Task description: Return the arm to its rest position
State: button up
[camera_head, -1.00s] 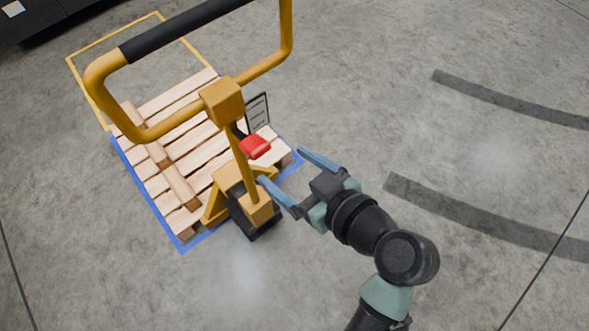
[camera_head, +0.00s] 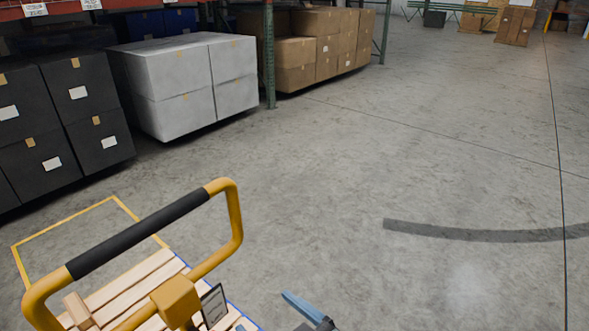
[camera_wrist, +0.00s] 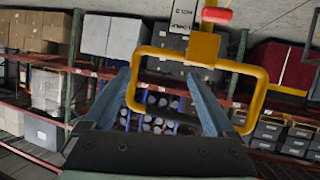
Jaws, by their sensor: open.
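My gripper (camera_wrist: 160,95) is open and empty in the wrist view, its two blue fingers spread apart. In the head view only part of my gripper (camera_head: 305,308) shows at the bottom edge, with one blue finger visible; the rest of my arm is out of frame. A yellow pallet jack handle (camera_head: 235,225) with a black grip stands to the left of it in the head view. In the wrist view the yellow handle (camera_wrist: 257,100) appears upside down beyond the fingers, with a red lever (camera_wrist: 217,14) at the top. I cannot tell the exact gap between them.
A wooden pallet (camera_head: 140,275) lies under the handle, by a yellow floor outline (camera_head: 62,219). Black totes (camera_head: 45,150), white boxes (camera_head: 185,85) and brown cartons (camera_head: 325,45) line the racks at left and back. The floor (camera_head: 430,150) at right is clear.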

jog(key=w+d+r+m+t+h, duration=0.1)
jog(key=w+r+m+t+h, duration=0.3)
jog(key=r, duration=0.9)
jog(key=w+d+r+m+t, duration=0.15)
jog(key=r+t, duration=0.35)
jog(key=r, duration=0.8)
jog(key=s+r+m+t+h, duration=0.1)
jog(key=s+r+t, duration=0.1)
jog(key=r, duration=0.4)
jog(key=s+r+m+t+h, duration=0.1)
jog(key=s+r+t, duration=0.2)
jog(key=r, duration=0.3)
jog(key=s+d+r+m+t+h, duration=0.1)
jog(key=s+r+t+h, duration=0.1)
jog(key=s+r, duration=0.2)
notch_tip(320, 180, up, 3)
jog(key=shift+s+r+t, duration=0.1)
jog(key=shift+s+t, duration=0.2)
jog(key=shift+s, duration=0.05)
jog(key=shift+o, duration=0.8)
